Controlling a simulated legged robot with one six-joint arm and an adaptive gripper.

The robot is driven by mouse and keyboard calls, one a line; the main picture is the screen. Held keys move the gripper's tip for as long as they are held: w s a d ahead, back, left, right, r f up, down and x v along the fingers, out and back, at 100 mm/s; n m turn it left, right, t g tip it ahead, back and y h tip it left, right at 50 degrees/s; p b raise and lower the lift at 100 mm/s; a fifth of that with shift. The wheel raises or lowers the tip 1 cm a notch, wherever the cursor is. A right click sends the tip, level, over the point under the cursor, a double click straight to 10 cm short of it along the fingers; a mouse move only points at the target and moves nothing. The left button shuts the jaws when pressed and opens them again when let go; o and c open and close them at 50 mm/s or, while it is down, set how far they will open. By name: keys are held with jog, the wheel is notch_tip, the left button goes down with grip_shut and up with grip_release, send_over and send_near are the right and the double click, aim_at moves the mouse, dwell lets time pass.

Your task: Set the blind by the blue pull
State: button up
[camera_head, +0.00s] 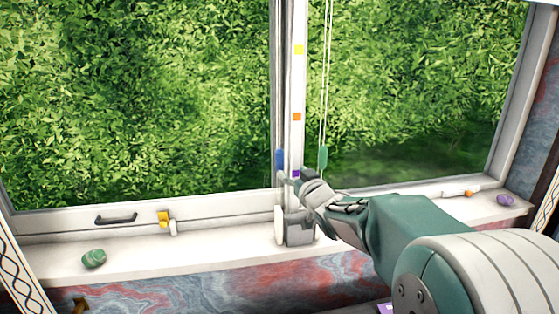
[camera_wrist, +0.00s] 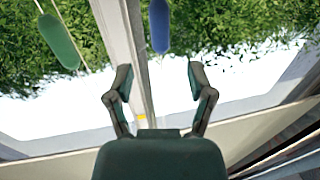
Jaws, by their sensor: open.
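The blue pull (camera_head: 280,159) hangs on a cord beside the white window post, low in the window. It also shows in the wrist view (camera_wrist: 159,25), top centre, beyond the gap between my fingers. The green pull (camera_head: 322,157) hangs on its own cords to the right of the post; in the wrist view it is at top left (camera_wrist: 58,40). My gripper (camera_wrist: 160,80) is open with nothing between its fingers. In the head view my gripper (camera_head: 297,182) is just below and right of the blue pull, apart from it. The blind itself is not clearly seen.
The post carries yellow (camera_head: 299,49), orange (camera_head: 297,116) and purple (camera_head: 296,173) squares. A grey box (camera_head: 300,232) stands on the sill below my gripper. A green stone (camera_head: 94,259) lies on the left sill, a purple one (camera_head: 506,200) on the right. A yellow latch (camera_head: 164,218) is on the left frame.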

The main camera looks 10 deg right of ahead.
aim_at(281, 162)
jog(key=w, duration=0.3)
jog(key=w+a, duration=0.1)
jog(key=w, duration=0.5)
jog(key=shift+a, duration=0.4)
grip_shut()
